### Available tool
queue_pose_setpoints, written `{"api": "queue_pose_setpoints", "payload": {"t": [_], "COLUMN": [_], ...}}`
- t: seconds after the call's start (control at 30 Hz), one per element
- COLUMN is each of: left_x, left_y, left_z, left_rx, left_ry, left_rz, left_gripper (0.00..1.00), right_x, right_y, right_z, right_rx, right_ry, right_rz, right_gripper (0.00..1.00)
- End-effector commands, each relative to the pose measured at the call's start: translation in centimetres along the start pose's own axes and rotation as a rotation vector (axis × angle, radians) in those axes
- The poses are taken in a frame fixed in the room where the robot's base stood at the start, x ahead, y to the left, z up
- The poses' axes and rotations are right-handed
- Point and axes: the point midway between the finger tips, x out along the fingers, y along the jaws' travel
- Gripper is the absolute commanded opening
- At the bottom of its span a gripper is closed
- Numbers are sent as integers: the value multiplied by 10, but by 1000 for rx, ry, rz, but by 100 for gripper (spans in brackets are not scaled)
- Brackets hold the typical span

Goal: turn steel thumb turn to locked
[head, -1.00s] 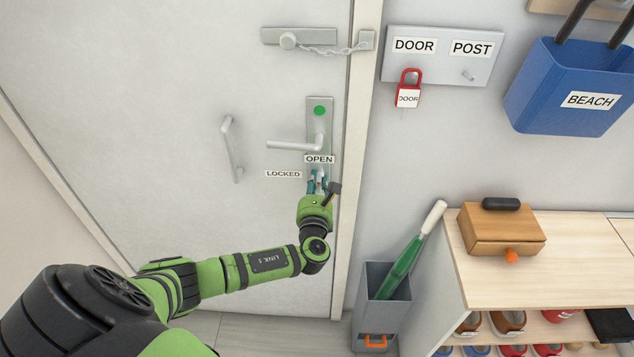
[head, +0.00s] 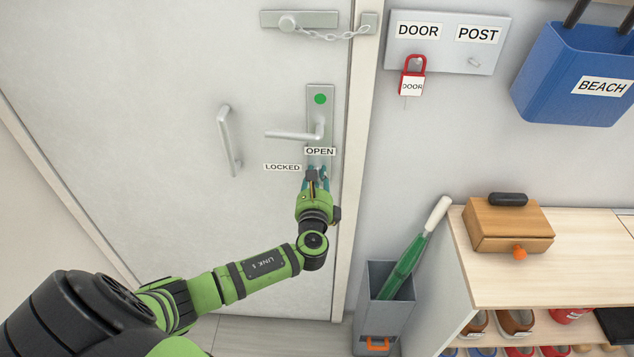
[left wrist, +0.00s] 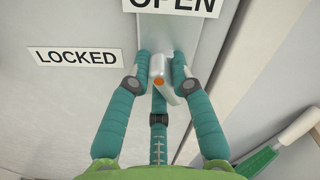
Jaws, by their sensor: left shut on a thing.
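The steel thumb turn (left wrist: 157,68) shows in the left wrist view as a small silver lever with an orange dot, just below the OPEN label (left wrist: 175,4). The LOCKED label (left wrist: 76,57) is to its left. The lever slants slightly, its lower end toward the right. My left gripper (left wrist: 161,66) is shut on it, with a teal finger on each side and a third below. In the head view my left gripper (head: 316,172) covers most of the thumb turn, at the bottom of the lock plate (head: 313,110). My right gripper is not in view.
Above the thumb turn are a lever handle (head: 295,135) and a green dot (head: 320,98). A pull handle (head: 229,140) is to the left.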

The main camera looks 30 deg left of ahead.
Motion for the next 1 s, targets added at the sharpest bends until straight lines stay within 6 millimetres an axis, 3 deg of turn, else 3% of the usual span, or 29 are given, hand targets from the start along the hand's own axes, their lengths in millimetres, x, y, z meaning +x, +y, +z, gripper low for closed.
{"api": "queue_pose_setpoints", "payload": {"t": [0.5, 1.0], "left_x": [0, 0], "left_y": [4, 3], "left_z": [-6, -7], "left_rx": [-494, -839], "left_ry": [-1, -1], "left_rz": [1, 1], "left_gripper": [0, 0], "right_x": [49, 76], "right_y": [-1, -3], "right_z": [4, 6], "right_rx": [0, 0], "right_ry": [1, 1], "right_rz": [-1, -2], "right_gripper": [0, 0]}}
